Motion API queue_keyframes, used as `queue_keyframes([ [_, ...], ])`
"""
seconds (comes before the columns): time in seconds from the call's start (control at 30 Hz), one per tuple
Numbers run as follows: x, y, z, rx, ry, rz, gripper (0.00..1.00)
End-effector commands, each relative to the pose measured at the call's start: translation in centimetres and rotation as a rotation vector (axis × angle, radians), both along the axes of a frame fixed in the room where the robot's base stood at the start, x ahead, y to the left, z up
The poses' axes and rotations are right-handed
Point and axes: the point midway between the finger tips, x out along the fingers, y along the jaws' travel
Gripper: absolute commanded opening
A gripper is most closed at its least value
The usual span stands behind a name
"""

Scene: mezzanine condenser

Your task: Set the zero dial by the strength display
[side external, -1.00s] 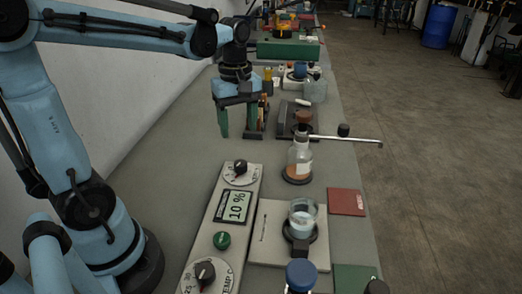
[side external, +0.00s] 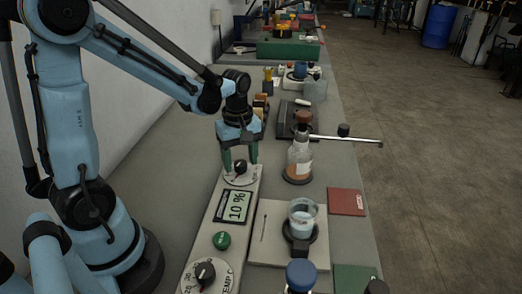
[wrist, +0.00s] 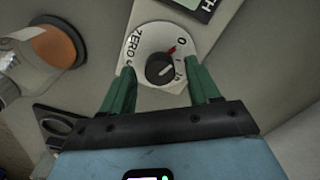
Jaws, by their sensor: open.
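The zero dial (side external: 240,168) is a black knob on a white scale plate at the far end of the control panel. In the wrist view the black knob (wrist: 160,68) has a red pointer mark, and the plate reads "ZERO". The strength display (side external: 234,207) sits just nearer on the panel and reads 10 %. My gripper (side external: 240,165) is above the dial, its green fingers open, one on each side of the knob. The wrist view also shows my gripper (wrist: 161,85) with the knob between the fingers and apart from both.
A stoppered bottle (side external: 299,160) with orange liquid stands right of the dial. A beaker (side external: 302,218) stands on a pale plate, nearer. A green button (side external: 222,240) and the TEMP dial (side external: 204,274) lie nearer on the panel. A metal rod (side external: 345,139) reaches out to the right.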

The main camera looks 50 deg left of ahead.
Motion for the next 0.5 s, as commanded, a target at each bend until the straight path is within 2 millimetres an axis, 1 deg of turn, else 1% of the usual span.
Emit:
queue_keyframes([
  [0.17, 0.01, 0.0, 0.01, 0.0, 0.0, 0.0, 0.61],
  [0.5, 0.01, 0.0, 0.03, 0.0, 0.0, 0.0, 0.09],
])
